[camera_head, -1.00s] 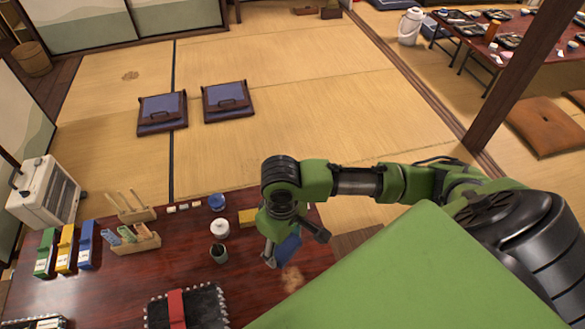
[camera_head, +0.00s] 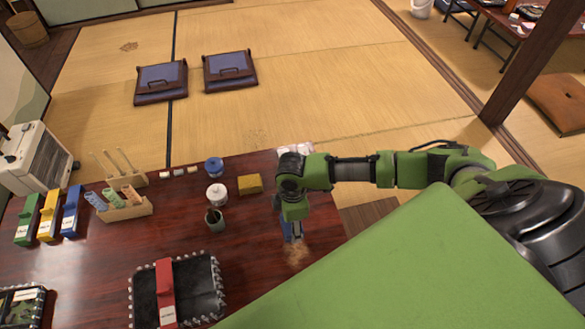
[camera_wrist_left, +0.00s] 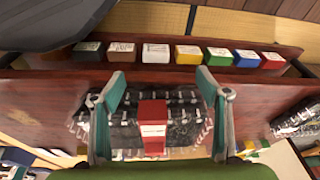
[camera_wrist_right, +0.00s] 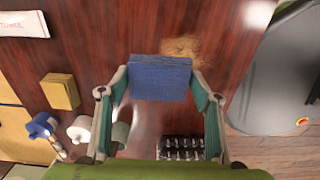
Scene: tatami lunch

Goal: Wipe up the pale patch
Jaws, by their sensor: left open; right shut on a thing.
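The pale patch (camera_head: 298,256) is a tan, blurry-edged stain on the dark red table, near its right part. It also shows in the right wrist view (camera_wrist_right: 184,47), just beyond the blue block. My right gripper (camera_head: 291,222) is shut on a blue block (camera_wrist_right: 160,78), which spans between its fingertips (camera_wrist_right: 160,84). The block hides part of the table beside the patch; I cannot tell whether it touches the tabletop. My left gripper (camera_wrist_left: 164,84) is open and empty, with a black tray and a red box between and beyond its fingers.
A yellow block (camera_head: 250,184), a blue-lidded pot (camera_head: 214,167), a white-lidded pot (camera_head: 217,195) and a dark cup (camera_head: 214,219) stand left of my right gripper. A black studded tray (camera_head: 206,290) with a red box (camera_head: 165,285) lies nearer. Bare table surrounds the patch.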

